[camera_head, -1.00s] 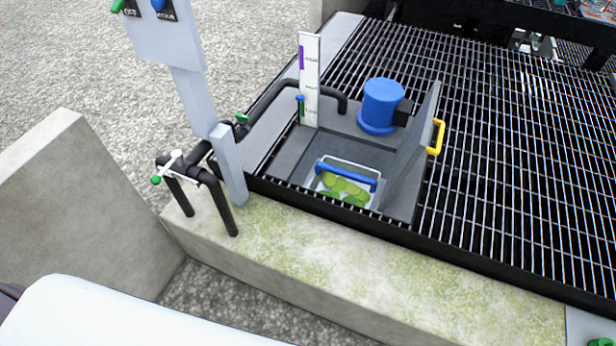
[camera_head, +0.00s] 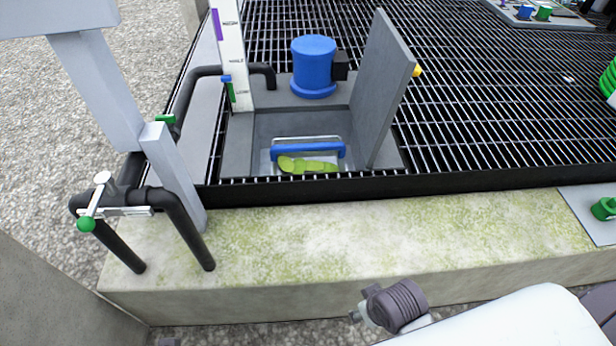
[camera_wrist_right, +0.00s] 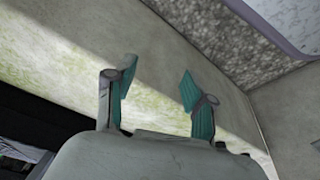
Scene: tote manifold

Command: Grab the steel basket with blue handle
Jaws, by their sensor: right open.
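The steel basket with the blue handle (camera_head: 307,151) sits down in a grey sump opening in the grating in the head view. Its blue bar spans the opening and green leafy matter (camera_head: 306,165) lies in it. The basket's lower part is hidden by the front edge. In the right wrist view my right gripper (camera_wrist_right: 157,85) is open and empty, with its two teal pads apart, above a mossy concrete surface. It is away from the basket, which does not show in that view. My left gripper is not in view.
A raised grey lid (camera_head: 383,85) stands at the opening's right. A blue motor (camera_head: 314,66) and a white gauge board (camera_head: 230,55) stand behind and left. Black pipes (camera_head: 180,215) with a green-tipped valve rise at the left. A mossy concrete curb (camera_head: 350,235) runs in front.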

